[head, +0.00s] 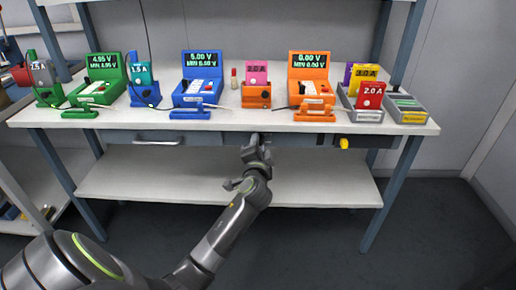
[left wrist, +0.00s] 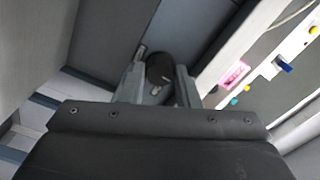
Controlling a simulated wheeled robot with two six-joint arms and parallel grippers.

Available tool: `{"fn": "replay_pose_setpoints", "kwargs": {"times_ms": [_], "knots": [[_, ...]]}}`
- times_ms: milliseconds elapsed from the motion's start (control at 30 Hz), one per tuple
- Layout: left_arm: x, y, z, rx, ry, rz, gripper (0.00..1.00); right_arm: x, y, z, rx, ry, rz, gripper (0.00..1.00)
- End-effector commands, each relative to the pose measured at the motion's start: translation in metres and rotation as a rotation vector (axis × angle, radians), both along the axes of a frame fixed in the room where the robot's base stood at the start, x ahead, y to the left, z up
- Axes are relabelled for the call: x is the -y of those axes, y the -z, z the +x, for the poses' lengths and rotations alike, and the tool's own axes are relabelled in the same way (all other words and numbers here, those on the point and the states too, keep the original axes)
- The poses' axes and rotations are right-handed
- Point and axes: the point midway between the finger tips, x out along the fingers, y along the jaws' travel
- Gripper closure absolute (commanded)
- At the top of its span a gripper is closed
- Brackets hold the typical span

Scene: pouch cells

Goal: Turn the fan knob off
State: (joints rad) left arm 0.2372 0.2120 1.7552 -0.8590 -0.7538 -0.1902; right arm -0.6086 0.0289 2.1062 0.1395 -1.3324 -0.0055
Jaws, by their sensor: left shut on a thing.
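My left gripper (head: 255,148) is at the front edge of the bench, just under the worktop and near its middle. In the left wrist view its two fingers (left wrist: 158,88) are closed on a dark round knob (left wrist: 158,68), which sits between the fingertips. In the head view this knob is hidden behind the gripper. Any mark showing the knob's setting cannot be made out. My right gripper is not in view.
The bench top (head: 225,118) bears several coloured testers and pouch cells, among them an orange tester (head: 308,75) and a blue tester (head: 200,75). A yellow knob (head: 344,143) sits under the front edge. A drawer handle (head: 157,142) is at left. The lower shelf (head: 130,180) is empty.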

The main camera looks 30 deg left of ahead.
Motion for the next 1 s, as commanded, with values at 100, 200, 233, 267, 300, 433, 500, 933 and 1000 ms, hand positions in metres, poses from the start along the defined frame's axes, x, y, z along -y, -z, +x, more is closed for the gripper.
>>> {"fn": "replay_pose_setpoints", "kwargs": {"times_ms": [100,200,233,267,300,433,500,933,1000], "knots": [[-0.0003,0.0032,-0.0007,0.012,-0.002,-0.030,0.94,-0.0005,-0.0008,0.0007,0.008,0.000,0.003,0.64],[-0.0003,0.0032,-0.0007,0.021,-0.002,-0.045,0.94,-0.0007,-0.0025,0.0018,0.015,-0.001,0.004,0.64],[-0.0003,0.0030,-0.0007,0.023,-0.002,-0.048,0.94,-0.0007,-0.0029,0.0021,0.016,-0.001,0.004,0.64],[-0.0003,0.0030,-0.0007,0.023,-0.002,-0.050,0.94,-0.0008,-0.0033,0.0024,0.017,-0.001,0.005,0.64],[-0.0003,0.0030,-0.0007,0.025,-0.002,-0.053,0.94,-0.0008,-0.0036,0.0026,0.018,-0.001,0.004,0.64],[-0.0003,0.0029,-0.0006,0.027,-0.002,-0.055,0.94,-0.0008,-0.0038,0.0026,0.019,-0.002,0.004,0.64],[-0.0003,0.0029,-0.0006,0.027,-0.002,-0.055,0.94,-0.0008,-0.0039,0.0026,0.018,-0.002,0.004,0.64],[-0.0001,0.0016,-0.0003,0.028,-0.001,-0.052,0.49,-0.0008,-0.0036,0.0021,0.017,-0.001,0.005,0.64],[-0.0001,0.0012,-0.0003,0.029,-0.001,-0.052,0.49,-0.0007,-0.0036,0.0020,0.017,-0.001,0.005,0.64]]}}
